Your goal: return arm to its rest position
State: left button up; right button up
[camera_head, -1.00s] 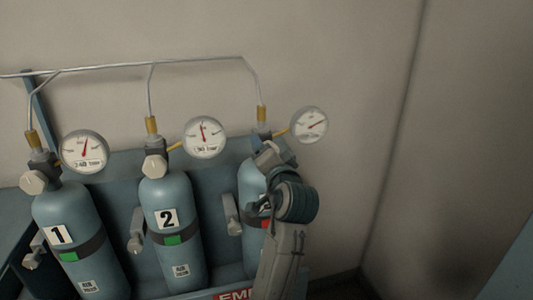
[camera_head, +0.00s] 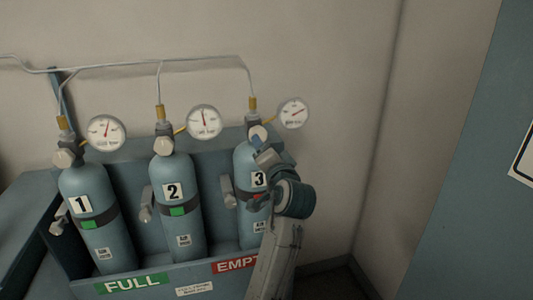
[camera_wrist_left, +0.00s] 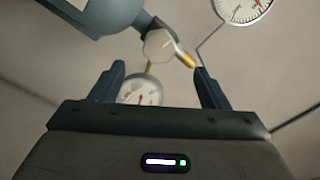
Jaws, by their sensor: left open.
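My left gripper (camera_head: 262,150) is in front of the neck of cylinder 3 (camera_head: 244,160), its arm rising from the bottom of the head view. In the left wrist view its two dark blue fingers (camera_wrist_left: 160,85) are apart with nothing held between them. A pale valve knob (camera_wrist_left: 159,45) shows beyond the fingers, with a gauge (camera_wrist_left: 141,91) lower down. In the head view the knob of cylinder 3 (camera_head: 258,133) shows just above the gripper; I cannot tell whether they touch. My arm hides part of cylinder 3. My right gripper is not in view.
Cylinder 1 (camera_head: 90,225) and cylinder 2 (camera_head: 178,220) stand left in the blue rack, with green tags. The rack front has a FULL sign (camera_head: 132,284) and a partly hidden EMPTY sign (camera_head: 235,264). A blue-grey panel (camera_head: 470,190) stands right; wall space between is free.

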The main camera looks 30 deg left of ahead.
pick_arm(q)
jog(key=s+d+f+g+h, duration=0.1)
jog(key=s+f+h, duration=0.1)
jog(key=s+f, duration=0.45)
jog(key=s+d+f+g+h, duration=0.1)
jog(key=s+f+h, duration=0.2)
jog(key=f, duration=0.7)
jog(key=s+f+g+h, duration=0.1)
jog(key=s+f+h, duration=0.1)
jog(key=s+f, duration=0.5)
jog(key=s+d+f+g+h, duration=0.3)
jog(key=s+f, duration=0.3)
jog(key=s, duration=0.4)
jog(key=s+d+f+g+h, duration=0.2)
jog(key=s+d+f+h, duration=0.15)
jog(key=s+f, duration=0.4)
notch_tip(320, 180, down, 28)
jog(key=a+g+y, duration=0.1)
jog(key=a+g, duration=0.1)
jog(key=a, duration=0.1)
jog(key=s+a+f+n, duration=0.1)
jog(key=s+f, duration=1.8)
jog(key=f, duration=0.1)
jog(key=shift+s+f+g, duration=0.25)
jog(key=shift+s+g, duration=0.1)
jog(key=shift+g, duration=0.05)
